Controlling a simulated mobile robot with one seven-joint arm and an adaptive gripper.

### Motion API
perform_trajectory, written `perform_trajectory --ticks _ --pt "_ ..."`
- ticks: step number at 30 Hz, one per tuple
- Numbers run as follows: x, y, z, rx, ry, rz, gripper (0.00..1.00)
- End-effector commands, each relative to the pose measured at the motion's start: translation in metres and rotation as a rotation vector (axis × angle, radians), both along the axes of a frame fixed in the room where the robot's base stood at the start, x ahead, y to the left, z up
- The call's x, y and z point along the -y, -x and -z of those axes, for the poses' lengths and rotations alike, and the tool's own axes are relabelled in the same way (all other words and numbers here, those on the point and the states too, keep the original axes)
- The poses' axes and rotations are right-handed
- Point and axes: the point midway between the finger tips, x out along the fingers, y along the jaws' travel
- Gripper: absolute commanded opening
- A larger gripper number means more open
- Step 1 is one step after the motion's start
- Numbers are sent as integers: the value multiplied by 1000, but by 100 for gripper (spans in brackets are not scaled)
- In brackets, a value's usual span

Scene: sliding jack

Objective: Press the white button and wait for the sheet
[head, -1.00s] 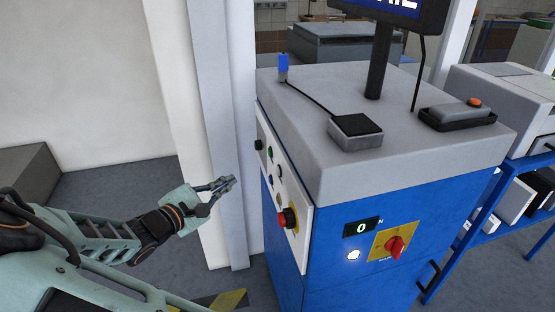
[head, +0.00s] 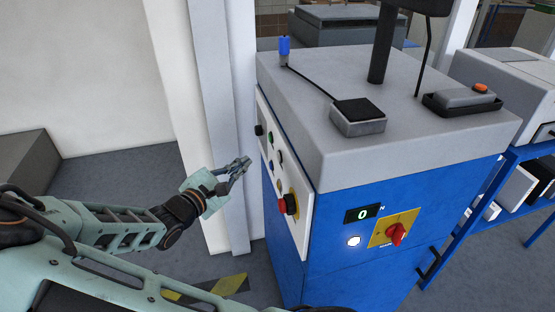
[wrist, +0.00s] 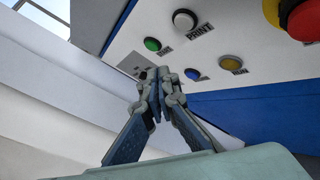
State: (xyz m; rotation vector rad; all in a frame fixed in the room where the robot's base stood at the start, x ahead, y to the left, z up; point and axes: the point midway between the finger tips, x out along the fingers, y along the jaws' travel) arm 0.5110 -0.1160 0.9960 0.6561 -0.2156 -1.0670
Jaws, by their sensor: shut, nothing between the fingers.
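The white button (wrist: 185,21) sits in a dark ring on the white control panel (wrist: 130,40), with the label PRINT beside it. In the head view the panel (head: 300,228) is on the left side of the blue machine, seen at a steep angle, and the button is too small to make out surely. My gripper (head: 240,165) is shut and empty, left of the panel and apart from it. In the wrist view my gripper (wrist: 157,85) points toward the panel, its tips below the white button. No sheet is in view.
Green (wrist: 152,44), blue (wrist: 192,74) and yellow (wrist: 230,63) buttons and a red knob (wrist: 303,18) surround the white button. The machine front has a red switch (head: 397,234), a lit white lamp (head: 353,241) and a display reading 0. A pale column (head: 215,120) stands behind my gripper.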

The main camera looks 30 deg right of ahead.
Motion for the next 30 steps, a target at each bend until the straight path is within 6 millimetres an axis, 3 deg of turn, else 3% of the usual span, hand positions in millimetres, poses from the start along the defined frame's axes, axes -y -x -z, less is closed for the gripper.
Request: perform_trajectory --ticks 12,30 --pt "49 14 2 0 -1 2 0" --pt "56 16 0 0 -1 1 0"
